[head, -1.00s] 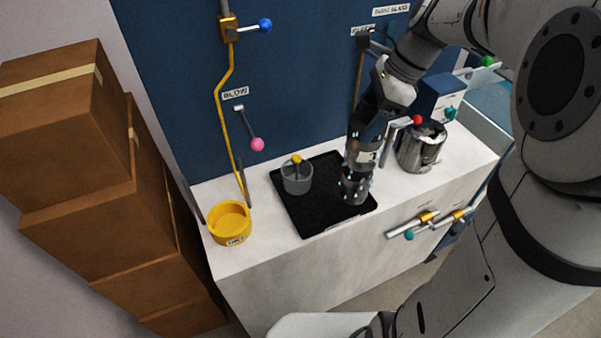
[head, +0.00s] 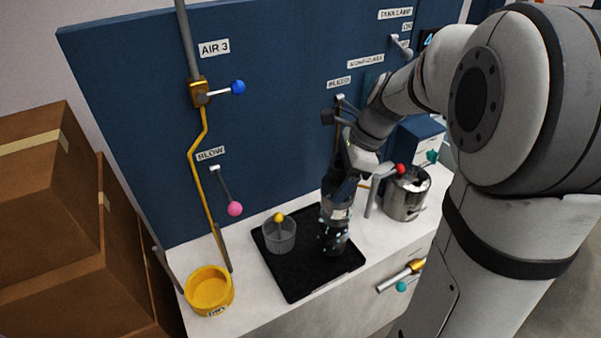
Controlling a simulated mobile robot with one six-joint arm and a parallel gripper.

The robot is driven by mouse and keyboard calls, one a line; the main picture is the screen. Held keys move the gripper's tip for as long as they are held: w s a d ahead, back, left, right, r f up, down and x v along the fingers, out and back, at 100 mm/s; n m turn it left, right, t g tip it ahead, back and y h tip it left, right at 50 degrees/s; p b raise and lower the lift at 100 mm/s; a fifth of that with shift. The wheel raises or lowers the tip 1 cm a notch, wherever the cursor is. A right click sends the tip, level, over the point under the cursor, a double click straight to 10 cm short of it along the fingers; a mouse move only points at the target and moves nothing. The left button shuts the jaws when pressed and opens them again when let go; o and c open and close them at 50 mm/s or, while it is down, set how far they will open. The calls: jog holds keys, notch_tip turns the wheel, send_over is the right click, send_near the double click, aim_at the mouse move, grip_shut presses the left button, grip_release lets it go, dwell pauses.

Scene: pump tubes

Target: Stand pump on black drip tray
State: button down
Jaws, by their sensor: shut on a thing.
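The pump (head: 336,228) is a dark upright cylinder with a pale label band and pale droplets around its lower part. My gripper (head: 341,186) is shut on its upper part; the fingers are partly hidden by the dark wrist and pump. The black drip tray (head: 298,284) lies flat on the white counter. The pump's lower end shows over the tray's right part; I cannot tell whether it touches the tray. A grey mesh cup (head: 280,238) with a yellow knob stands on the tray's left part, apart from the pump.
A yellow round tub (head: 209,290) stands left of the tray. A steel pot (head: 405,195) and a red-knobbed lever (head: 399,170) are to the right. A blue panel (head: 270,130) with a pink-knobbed BLOW lever (head: 234,207) rises behind. The tray's front part is bare.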

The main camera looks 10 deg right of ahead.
aim_at(336, 211)
jog(key=shift+f, duration=1.8)
jog(key=shift+c, duration=0.9)
grip_release()
jog(key=shift+s+f, duration=0.1)
jog(key=shift+f, duration=0.05)
